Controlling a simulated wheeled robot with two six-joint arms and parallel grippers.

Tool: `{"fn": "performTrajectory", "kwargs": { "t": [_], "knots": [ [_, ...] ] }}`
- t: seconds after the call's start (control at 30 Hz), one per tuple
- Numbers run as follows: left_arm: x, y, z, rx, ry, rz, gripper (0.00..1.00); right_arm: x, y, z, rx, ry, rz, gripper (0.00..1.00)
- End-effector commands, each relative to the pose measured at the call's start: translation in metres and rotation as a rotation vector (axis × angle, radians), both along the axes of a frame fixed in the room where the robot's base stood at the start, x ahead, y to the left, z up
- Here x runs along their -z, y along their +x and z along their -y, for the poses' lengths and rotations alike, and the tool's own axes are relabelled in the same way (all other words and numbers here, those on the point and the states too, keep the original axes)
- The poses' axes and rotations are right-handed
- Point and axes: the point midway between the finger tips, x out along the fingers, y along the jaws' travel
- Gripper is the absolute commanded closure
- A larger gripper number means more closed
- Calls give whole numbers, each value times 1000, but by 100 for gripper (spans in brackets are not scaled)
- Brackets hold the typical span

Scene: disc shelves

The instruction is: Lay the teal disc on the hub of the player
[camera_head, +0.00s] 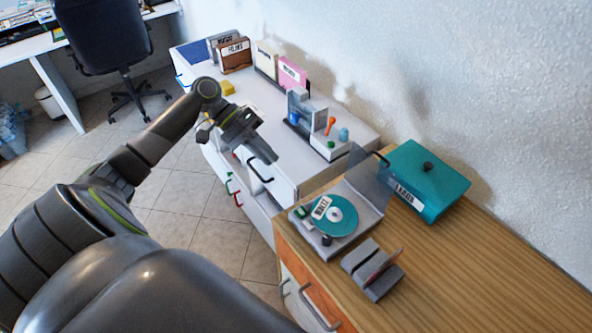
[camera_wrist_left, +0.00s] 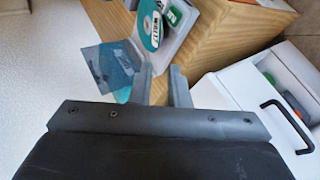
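The teal disc (camera_head: 346,221) lies flat on the light grey player (camera_head: 374,216), around its pale centre; a white label is on it. I cannot tell how fully it is seated on the hub. The player's clear lid (camera_head: 371,172) stands raised. In the left wrist view the disc (camera_wrist_left: 144,26) shows at the top, on the player (camera_wrist_left: 181,37). My left gripper (camera_head: 267,153) is above the white cabinet, left of the player and apart from it. Its fingers (camera_wrist_left: 161,88) are spread with nothing between them. My right gripper is not in view.
A teal case (camera_head: 427,178) stands behind the player on the wooden top (camera_head: 500,262). A grey rack (camera_head: 362,265) with a reddish disc is in front. The white cabinet top (camera_head: 300,165) holds a grey machine (camera_head: 300,105) and several file boxes. Bare wood lies at the right.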

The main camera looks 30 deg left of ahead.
Motion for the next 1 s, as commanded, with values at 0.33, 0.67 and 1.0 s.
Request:
{"fn": "performTrajectory", "kwargs": {
  "t": [0.33,0.67,1.0],
  "knots": [
    [36,5,50,0,-7,-1,85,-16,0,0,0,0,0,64],
    [73,10,95,-1,-5,-1,85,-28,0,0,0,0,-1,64],
    [95,13,121,-1,-2,-1,85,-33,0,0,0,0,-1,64]
  ]
}}
